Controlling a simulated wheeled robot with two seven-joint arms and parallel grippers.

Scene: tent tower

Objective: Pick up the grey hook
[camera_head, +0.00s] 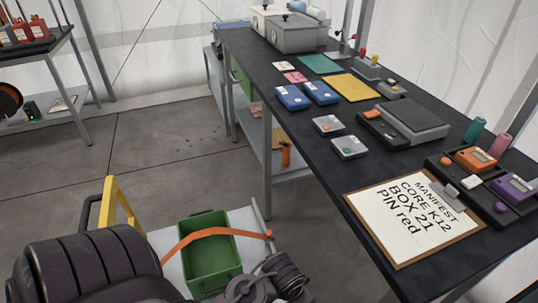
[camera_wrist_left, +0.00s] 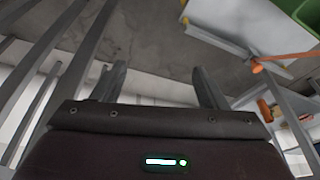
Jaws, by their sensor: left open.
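I cannot make out a grey hook for certain in either view. My left gripper (camera_wrist_left: 160,76) shows in the left wrist view with its two dark fingers spread and nothing between them. Beyond the fingers is grey floor. In the head view, dark arm parts of mine fill the bottom left and bottom middle, and I see no fingertips there. My right gripper is not in view.
A white cart with a green bin (camera_head: 208,262), an orange strap (camera_head: 205,233) and a yellow handle (camera_head: 117,205) stands close. The dark workbench (camera_head: 315,165) carries a clipboard (camera_head: 415,215), blue boxes, a scale (camera_head: 413,120) and grey cases (camera_head: 292,35). Floor (camera_head: 130,150) at left is clear.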

